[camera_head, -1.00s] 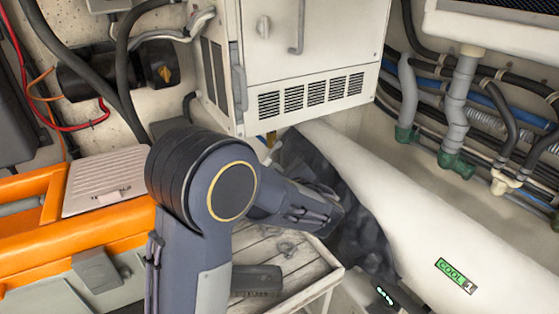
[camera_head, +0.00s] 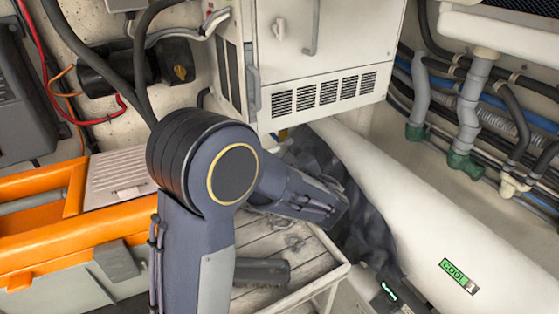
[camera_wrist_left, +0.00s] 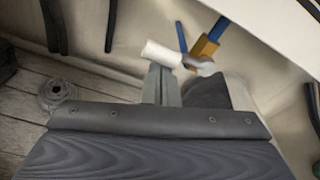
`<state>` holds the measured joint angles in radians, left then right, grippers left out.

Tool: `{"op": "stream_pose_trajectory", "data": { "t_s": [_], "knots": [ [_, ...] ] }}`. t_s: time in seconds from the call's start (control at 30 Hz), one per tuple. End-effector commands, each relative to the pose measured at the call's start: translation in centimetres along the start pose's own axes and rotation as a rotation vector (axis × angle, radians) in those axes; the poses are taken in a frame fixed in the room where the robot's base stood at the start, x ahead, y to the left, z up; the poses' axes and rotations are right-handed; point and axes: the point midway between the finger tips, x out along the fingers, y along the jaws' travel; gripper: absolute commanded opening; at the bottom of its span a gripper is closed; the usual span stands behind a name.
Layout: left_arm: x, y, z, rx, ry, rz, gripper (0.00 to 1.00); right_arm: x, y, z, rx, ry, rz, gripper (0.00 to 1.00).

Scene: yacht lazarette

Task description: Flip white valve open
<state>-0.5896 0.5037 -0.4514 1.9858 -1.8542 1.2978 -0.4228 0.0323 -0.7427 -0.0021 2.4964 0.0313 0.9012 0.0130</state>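In the left wrist view the valve has a brass body (camera_wrist_left: 206,46) between blue pipe ends. Its lever ends in a white cylindrical handle (camera_wrist_left: 162,53). My left gripper (camera_wrist_left: 161,70) has its narrow grey fingers together, with the tips right at the white handle. I cannot tell whether they touch it. In the head view a small bit of the valve's brass (camera_head: 272,142) shows under the white cabinet. My left forearm reaches toward it, and the left fingertips are hidden there. My right gripper is not in view.
The white cabinet (camera_head: 325,45) hangs above the valve. A large white duct (camera_head: 420,200) and dark crumpled fabric (camera_head: 365,215) lie to the right. A slatted wooden bench (camera_head: 300,270) is below, and an orange box (camera_head: 25,240) stands left. A coil (camera_wrist_left: 58,92) lies on the planks.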

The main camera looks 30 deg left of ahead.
Motion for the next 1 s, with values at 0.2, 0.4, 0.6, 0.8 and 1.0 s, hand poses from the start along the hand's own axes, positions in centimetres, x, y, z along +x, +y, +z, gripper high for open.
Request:
{"op": "stream_pose_trajectory", "data": {
  "t_s": [0.2,0.4,0.6,0.8,1.0],
  "knots": [
    [0.0,0.0,0.1,-0.001,-0.001,0.001,0.0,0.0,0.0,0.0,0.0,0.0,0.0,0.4],
    [0.0,0.0,0.1,-0.002,-0.002,0.001,0.0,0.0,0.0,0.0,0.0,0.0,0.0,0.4],
    [-0.5,-0.1,0.1,-0.003,-0.002,-0.002,0.0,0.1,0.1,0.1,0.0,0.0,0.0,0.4],
    [-3.7,-0.1,-0.1,-0.003,0.001,-0.006,0.0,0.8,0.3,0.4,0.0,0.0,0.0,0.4],
    [-6.7,-0.1,-0.1,-0.001,0.002,-0.004,0.0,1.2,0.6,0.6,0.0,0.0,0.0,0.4]
  ]
}}
